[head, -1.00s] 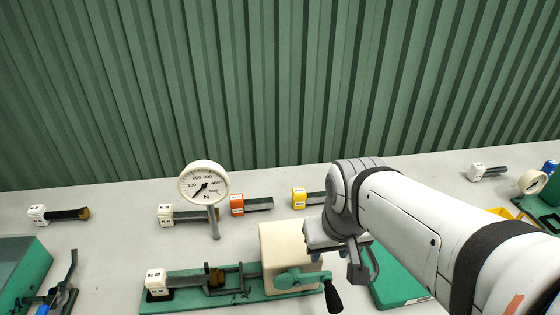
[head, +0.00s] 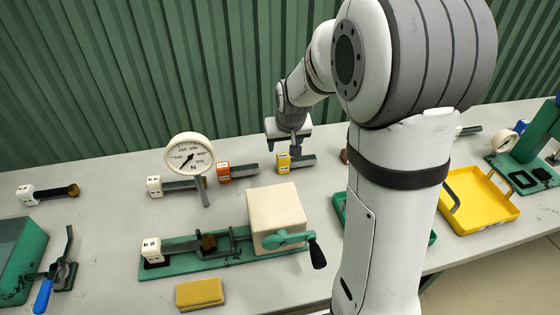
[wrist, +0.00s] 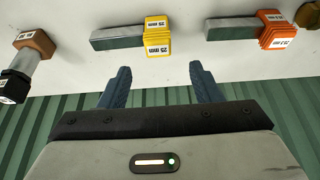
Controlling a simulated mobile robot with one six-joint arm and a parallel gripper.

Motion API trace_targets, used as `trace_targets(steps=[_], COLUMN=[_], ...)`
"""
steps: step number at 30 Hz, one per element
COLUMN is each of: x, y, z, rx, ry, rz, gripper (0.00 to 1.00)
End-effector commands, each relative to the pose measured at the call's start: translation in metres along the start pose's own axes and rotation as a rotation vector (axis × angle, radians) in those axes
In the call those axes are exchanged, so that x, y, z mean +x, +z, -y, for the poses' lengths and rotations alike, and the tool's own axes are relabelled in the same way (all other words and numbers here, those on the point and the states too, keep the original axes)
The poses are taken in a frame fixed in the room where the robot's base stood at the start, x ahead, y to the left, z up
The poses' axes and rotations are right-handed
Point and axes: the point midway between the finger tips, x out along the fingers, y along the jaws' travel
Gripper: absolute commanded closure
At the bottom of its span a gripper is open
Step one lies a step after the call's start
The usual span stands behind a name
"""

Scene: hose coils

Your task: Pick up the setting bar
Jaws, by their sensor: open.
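Several grey bars with coloured, labelled end blocks lie along the back of the table; none is marked as the setting bar. One has a yellow block (head: 283,164), which reads 25 mm in the wrist view (wrist: 157,38), and a plain grey bar (wrist: 116,38). One with an orange block (head: 224,173) lies left of it in the head view and shows on the right in the wrist view (wrist: 276,30). My gripper (head: 296,150) is above the yellow-ended bar. Its two blue fingers (wrist: 160,82) are apart and empty, short of the yellow block in the wrist view.
A round dial gauge (head: 188,155) stands by a white-ended bar (head: 154,187). A green fixture (head: 215,258) with a cream block and crank is in front. A green corrugated wall (head: 150,80) is behind.

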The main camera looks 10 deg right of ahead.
Motion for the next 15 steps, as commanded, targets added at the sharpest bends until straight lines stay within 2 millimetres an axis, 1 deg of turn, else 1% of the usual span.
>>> trace_targets(steps=[3, 8, 12, 15], x=[0.014, 0.03, 0.05, 0.061], y=[0.001, 0.002, 0.004, 0.003], z=[0.0, -0.002, -0.003, -0.003], rx=[0.0, 0.001, 0.0, 0.0], ry=[0.0, 0.0, 0.0, 0.0], rz=[0.004, 0.006, 0.006, 0.004], gripper=[0.42, 0.42, 0.42, 0.42])
